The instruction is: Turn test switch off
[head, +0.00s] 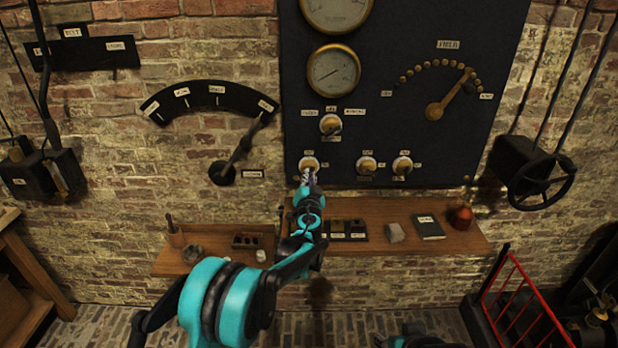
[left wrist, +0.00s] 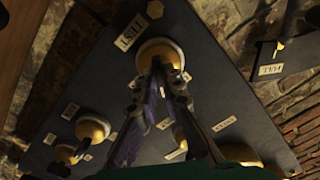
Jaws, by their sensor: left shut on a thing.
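The test switch (head: 309,163) is a small round brass knob at the lower left of the dark panel (head: 410,110). In the left wrist view the brass base of the test switch (left wrist: 160,52) sits beside a label reading TEST (left wrist: 128,32), upside down. My left gripper (head: 309,180) reaches up from below to the test switch. In the left wrist view my left gripper (left wrist: 165,75) has its fingers closed together on the switch's lever, which they mostly hide. The lever's exact angle cannot be told. My right gripper cannot be made out.
Two similar brass switches (head: 367,164) (head: 402,165) sit to the right, and another knob (head: 330,124) above. A wooden shelf (head: 370,212) with small items runs below the panel. A red rail (head: 520,300) stands at the lower right.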

